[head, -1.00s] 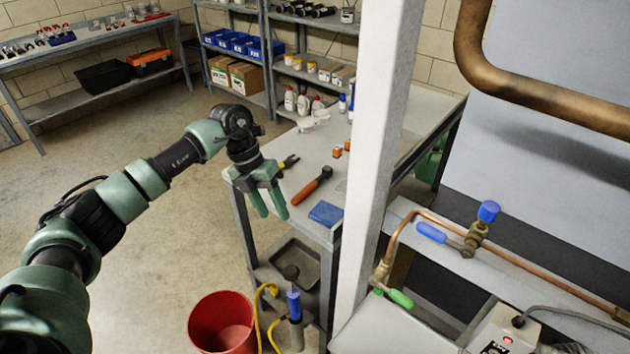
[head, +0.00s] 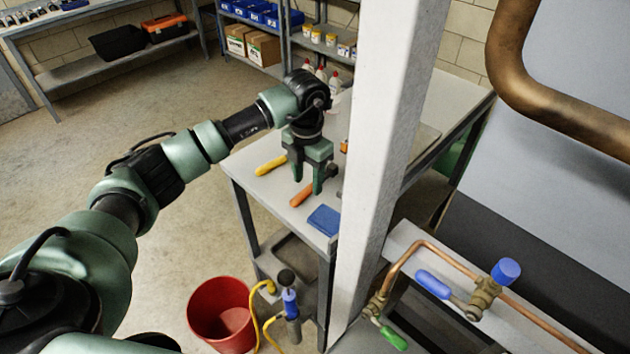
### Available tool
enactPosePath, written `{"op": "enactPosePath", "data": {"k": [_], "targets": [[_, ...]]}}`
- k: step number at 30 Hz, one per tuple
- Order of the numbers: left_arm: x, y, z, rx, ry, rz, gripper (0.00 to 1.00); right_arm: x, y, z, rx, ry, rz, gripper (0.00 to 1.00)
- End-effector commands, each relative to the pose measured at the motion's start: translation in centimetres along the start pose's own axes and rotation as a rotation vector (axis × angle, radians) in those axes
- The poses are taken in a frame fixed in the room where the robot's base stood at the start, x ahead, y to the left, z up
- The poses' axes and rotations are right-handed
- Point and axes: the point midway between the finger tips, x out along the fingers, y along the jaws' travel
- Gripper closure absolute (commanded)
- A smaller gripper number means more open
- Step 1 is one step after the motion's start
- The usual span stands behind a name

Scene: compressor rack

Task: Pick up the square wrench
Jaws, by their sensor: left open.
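My left gripper (head: 308,184) is open, its fingers pointing down above the grey workbench (head: 245,155). An orange-handled tool (head: 300,196) lies on the bench at the fingertips, partly hidden by them; its dark head shows only in part behind the gripper. Whether the fingers touch or straddle it, I cannot tell. A yellow-handled tool (head: 270,166) lies to the left of the gripper, its other end hidden behind the fingers. I cannot tell for certain which tool is the square wrench. My right gripper is not in view.
A white post (head: 385,150) stands just right of the bench tools. A blue block (head: 324,219) lies near the bench's front edge. A red bucket (head: 221,316) and a blue hand pump (head: 289,303) are below. Copper pipe with a blue-handled valve (head: 434,284) is at right.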

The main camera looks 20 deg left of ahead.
Motion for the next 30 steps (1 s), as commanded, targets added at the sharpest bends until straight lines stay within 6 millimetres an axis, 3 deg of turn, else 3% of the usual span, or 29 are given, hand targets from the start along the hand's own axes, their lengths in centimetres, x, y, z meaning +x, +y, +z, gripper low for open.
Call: {"op": "enactPosePath", "data": {"k": [6,13,14,18,30], "targets": [[2.4,0.0,-0.1,0.001,0.001,-0.002,0.55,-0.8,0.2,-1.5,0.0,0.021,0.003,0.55],[2.6,0.1,0.0,0.001,-0.001,-0.001,0.55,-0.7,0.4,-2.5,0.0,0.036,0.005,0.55],[2.6,0.1,0.0,0.0,-0.001,-0.001,0.6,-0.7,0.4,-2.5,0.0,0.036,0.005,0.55],[2.6,0.1,0.0,0.0,-0.001,-0.001,0.99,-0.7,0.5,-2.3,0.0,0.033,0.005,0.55],[2.2,0.1,0.0,0.0,-0.003,-0.001,1.0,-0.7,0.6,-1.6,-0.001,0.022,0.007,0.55]]}}
